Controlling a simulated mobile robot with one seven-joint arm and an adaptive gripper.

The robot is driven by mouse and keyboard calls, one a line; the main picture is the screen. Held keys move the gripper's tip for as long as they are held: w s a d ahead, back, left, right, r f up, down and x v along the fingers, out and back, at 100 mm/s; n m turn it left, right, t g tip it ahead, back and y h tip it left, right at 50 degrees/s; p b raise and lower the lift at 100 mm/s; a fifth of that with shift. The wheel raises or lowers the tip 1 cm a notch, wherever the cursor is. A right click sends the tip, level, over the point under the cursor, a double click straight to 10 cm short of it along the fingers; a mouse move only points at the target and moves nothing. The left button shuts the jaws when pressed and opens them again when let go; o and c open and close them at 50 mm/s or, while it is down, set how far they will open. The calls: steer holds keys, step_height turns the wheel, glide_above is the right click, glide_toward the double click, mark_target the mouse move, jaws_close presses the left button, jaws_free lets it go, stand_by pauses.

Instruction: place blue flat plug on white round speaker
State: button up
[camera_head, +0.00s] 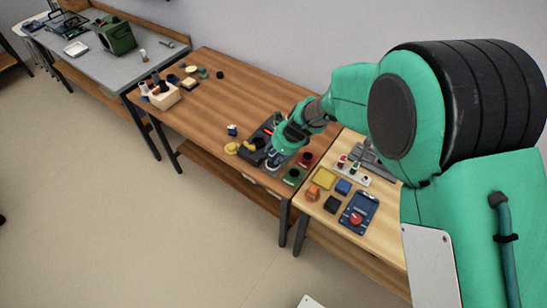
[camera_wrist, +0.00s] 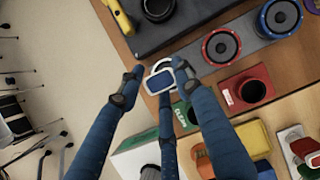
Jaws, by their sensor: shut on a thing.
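My gripper (camera_wrist: 158,80) has blue fingers closed around a small blue flat plug (camera_wrist: 160,83) with a pale rim. The white round speaker (camera_wrist: 155,67) shows as a white ring partly hidden behind the plug and fingertips, at the left end of a grey strip. The plug appears over or right at this ring; I cannot tell whether they touch. In the head view my gripper (camera_head: 275,154) is low over the front right part of the brown table, and a pale ring shows just under it. The plug cannot be made out there.
A red-ringed speaker (camera_wrist: 221,46) and a blue-ringed speaker (camera_wrist: 280,18) sit along the same strip. A red block (camera_wrist: 232,92) and a green block (camera_wrist: 182,119) are close by. A black tray (camera_wrist: 205,20) lies behind. The left middle of the brown table (camera_head: 200,115) is clear.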

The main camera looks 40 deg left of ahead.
steer(key=shift+f, duration=0.6)
steer(key=shift+f, duration=0.15)
steer(key=o, duration=1)
steer(key=shift+c, duration=0.2)
steer(key=p+v, duration=0.3)
steer(key=v, duration=0.9)
